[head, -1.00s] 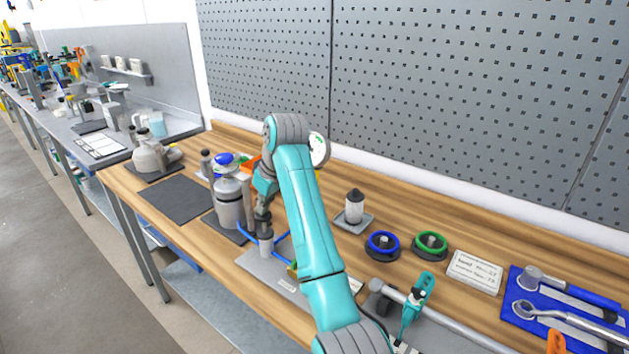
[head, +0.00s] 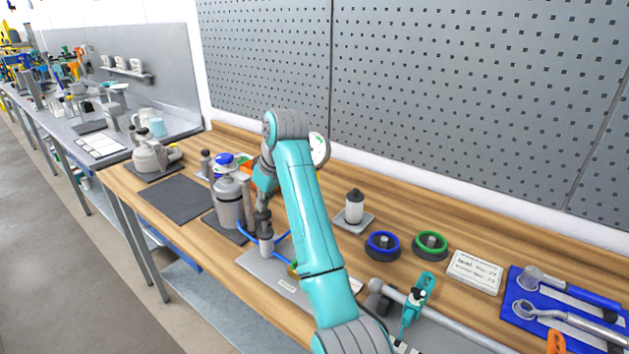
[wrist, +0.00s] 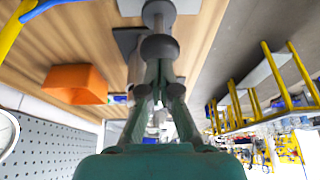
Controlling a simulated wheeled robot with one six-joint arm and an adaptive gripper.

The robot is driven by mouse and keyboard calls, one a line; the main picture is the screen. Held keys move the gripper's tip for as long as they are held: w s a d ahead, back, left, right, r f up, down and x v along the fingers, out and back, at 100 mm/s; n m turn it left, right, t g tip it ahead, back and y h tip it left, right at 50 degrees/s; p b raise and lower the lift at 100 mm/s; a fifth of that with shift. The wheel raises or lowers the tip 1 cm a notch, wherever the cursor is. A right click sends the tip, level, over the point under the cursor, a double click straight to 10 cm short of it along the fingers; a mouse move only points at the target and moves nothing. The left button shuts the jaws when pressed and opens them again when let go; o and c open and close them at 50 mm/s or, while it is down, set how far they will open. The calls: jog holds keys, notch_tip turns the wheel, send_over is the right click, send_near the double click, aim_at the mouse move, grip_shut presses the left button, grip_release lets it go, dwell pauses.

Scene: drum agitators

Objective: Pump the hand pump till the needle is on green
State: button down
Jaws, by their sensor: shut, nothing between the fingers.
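The hand pump's grey cylinder (head: 266,246) stands on a light grey base plate (head: 262,271) near the bench's front edge, with blue tubing at its foot. My gripper (head: 263,208) is above it, pointing down. In the wrist view my gripper (wrist: 160,72) is shut and empty, its fingertips at a dark round knob (wrist: 159,47) on a grey shaft. I cannot tell whether they touch. A white round gauge (head: 319,150) shows behind my arm, partly hidden. A green patch shows on it, but the needle cannot be read. Its edge may show at the wrist view's left.
A grey canister (head: 229,204) stands close left of the pump. An orange bin (wrist: 76,84) is nearby. Blue (head: 383,244) and green (head: 430,243) ringed wheels, a label card (head: 474,271) and a blue tool mat (head: 515,313) lie to the right. A pegboard closes the back.

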aim_at(266, 214)
jog(key=shift+f, duration=2.4)
jog(key=shift+r, duration=2.9)
jog(key=shift+f, duration=2.9)
jog(key=shift+r, duration=2.9)
jog(key=shift+r, duration=0.1)
notch_tip(266, 214, up, 6)
jog(key=shift+f, duration=0.1)
